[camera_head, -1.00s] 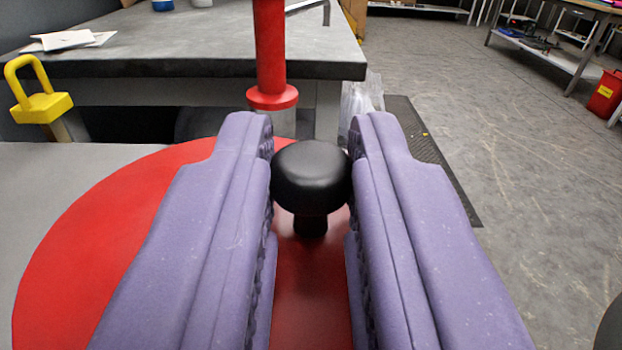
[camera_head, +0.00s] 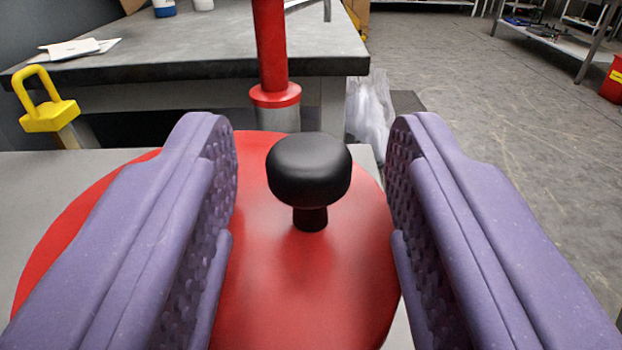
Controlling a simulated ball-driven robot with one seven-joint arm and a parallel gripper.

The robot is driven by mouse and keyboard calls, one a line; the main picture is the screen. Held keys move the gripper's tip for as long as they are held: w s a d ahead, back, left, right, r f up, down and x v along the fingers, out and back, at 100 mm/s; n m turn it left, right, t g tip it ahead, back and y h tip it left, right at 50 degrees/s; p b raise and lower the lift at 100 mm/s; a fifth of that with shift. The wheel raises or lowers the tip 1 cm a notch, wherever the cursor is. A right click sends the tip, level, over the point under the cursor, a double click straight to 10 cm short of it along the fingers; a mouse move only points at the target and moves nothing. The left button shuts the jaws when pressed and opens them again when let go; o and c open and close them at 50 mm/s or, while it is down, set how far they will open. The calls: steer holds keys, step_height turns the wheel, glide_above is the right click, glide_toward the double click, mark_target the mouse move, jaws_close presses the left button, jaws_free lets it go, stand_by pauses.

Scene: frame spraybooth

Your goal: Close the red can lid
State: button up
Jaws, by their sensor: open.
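The red can lid (camera_head: 290,270) is a round red disc that lies below my gripper and looks flat. A black mushroom-shaped knob (camera_head: 309,172) stands upright on it. My gripper (camera_head: 313,150) has two purple padded fingers, spread wide on either side of the knob. There is a clear gap between each finger and the knob, and nothing is held. The fingers hide parts of the lid's left and right sides. Whatever is beneath the lid is hidden, so I cannot tell how it sits on the can.
A red post with a flange (camera_head: 274,95) stands just behind the lid. A yellow handle (camera_head: 48,105) is at the left. A grey table (camera_head: 190,45) with papers (camera_head: 75,48) is at the back. A clear plastic bag (camera_head: 370,110) is behind right. Open floor (camera_head: 470,90) lies to the right.

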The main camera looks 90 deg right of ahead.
steer(key=a+p, duration=0.2)
steer(key=a, duration=0.5)
steer(key=shift+s+a, duration=0.15)
steer(key=shift+a, duration=0.25)
